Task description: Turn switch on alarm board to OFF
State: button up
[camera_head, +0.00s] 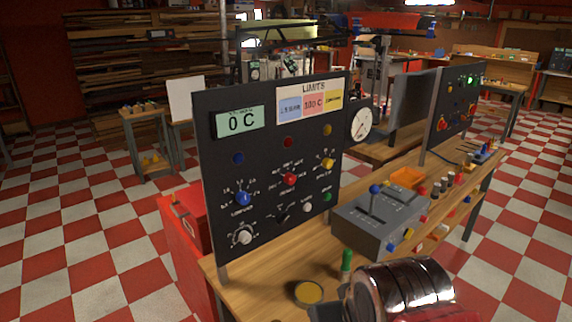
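A large black upright board (265,150) stands on the near end of the wooden bench. It has a display (240,121) reading "0 C" and a "LIMITS" card (310,103) at its top. Below are a blue knob (243,198), a red knob (290,179), a yellow knob (328,163), a white knob (245,237) and a black switch-like knob (282,217). Their small labels are too blurred to read surely. A second dark board (457,99) with lit green lamps stands farther right. I cannot tell which is the alarm board.
A grey box (372,222) with a blue-topped lever sits on the bench (250,283). A green-handled item (346,262), a yellow-topped round item (308,293) and a shiny metal cylinder (405,288) are near the front. A red cabinet (180,235) stands left. Checkered floor is open farther left.

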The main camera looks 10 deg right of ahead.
aim_at(281, 217)
jog(key=z, duration=0.05)
jog(key=k, duration=0.5)
jog(key=u, duration=0.75)
jog(key=i, duration=0.75)
jog(key=u, duration=0.2)
